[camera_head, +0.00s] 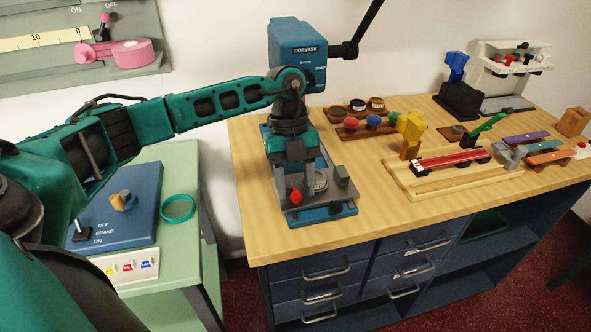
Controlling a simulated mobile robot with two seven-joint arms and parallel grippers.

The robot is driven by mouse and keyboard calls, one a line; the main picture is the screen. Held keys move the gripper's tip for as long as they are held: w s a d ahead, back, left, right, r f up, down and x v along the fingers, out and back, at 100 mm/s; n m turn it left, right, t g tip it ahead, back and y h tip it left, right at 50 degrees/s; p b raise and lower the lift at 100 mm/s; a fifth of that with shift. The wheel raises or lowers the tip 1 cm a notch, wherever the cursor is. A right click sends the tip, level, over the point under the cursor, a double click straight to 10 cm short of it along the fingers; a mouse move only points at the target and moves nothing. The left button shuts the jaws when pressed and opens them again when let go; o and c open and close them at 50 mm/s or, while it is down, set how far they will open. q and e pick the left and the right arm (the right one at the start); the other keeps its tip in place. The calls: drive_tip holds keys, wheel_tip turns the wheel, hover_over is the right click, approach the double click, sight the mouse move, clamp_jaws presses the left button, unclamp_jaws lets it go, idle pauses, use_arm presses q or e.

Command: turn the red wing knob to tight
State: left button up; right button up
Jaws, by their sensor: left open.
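A small red knob (296,196) stands at the front left of a grey fixture on the blue base (322,217) of a drill-press-like machine. It looks like the red wing knob; its wings and any tight mark are too small to read. My left gripper (292,182) points down from above, just behind and over the red knob. It is open, and I see nothing held in it. The gripper hides part of the fixture and the machine's column. Whether a finger touches the knob I cannot tell. My right gripper is out of view.
The blue machine head (297,48) with a black lever rises behind my arm. Right of it are a knob board (345,131), a yellow clamp-like part (410,132) and a wooden tray (440,190). A green side table (185,235) stands left. The front right counter is clear.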

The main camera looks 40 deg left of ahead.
sight(296, 190)
use_arm(q)
wheel_tip(296, 190, up, 20)
drive_tip(key=p, duration=0.1)
idle(0.8)
